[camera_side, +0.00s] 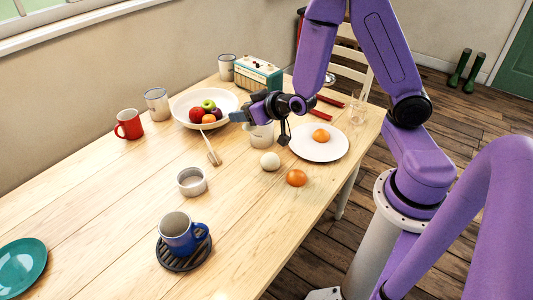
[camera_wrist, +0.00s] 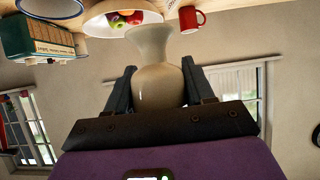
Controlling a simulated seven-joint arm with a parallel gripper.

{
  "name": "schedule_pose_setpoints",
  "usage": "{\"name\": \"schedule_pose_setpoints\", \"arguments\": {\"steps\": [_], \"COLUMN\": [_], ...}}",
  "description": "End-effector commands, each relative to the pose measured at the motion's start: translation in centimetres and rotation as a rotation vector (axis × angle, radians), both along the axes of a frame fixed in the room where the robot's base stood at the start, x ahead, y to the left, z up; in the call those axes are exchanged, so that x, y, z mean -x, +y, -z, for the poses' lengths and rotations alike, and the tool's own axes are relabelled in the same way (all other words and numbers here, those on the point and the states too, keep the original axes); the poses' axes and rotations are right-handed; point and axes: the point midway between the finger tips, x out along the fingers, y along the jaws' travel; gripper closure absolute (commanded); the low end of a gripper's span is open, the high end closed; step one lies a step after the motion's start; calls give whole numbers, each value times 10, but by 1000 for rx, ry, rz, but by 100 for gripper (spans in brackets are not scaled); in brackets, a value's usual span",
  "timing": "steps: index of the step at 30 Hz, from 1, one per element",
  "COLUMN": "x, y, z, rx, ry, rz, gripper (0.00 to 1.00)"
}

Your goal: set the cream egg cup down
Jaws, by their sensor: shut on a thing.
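The cream egg cup (camera_wrist: 157,72) stands out in the wrist view, with a rounded body, a narrow waist and a flared end. My gripper (camera_wrist: 157,88) is shut on its body, one dark finger on each side. The wrist picture is upside down, so the flared end points down towards the table. In the side view my gripper (camera_side: 260,122) is over the table, between the fruit bowl and the white plate. A pale cup shape shows just below the gripper there, partly hidden by it. I cannot tell whether the egg cup touches the wooden table (camera_side: 110,195).
The left table is mostly clear.

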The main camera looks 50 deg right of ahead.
Motion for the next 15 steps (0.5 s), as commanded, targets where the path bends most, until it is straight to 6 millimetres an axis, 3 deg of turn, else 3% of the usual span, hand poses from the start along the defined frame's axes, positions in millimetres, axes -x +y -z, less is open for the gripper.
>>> {"name": "schedule_pose_setpoints", "arguments": {"steps": [5, 14, 15], "x": [-1, -1, -11], "y": [1, 1, -3], "z": [-12, -55, -54], "rx": [-2, -4, 0], "ry": [-5, -8, -4], "rz": [1, 0, -2], "gripper": [78, 78, 78]}}
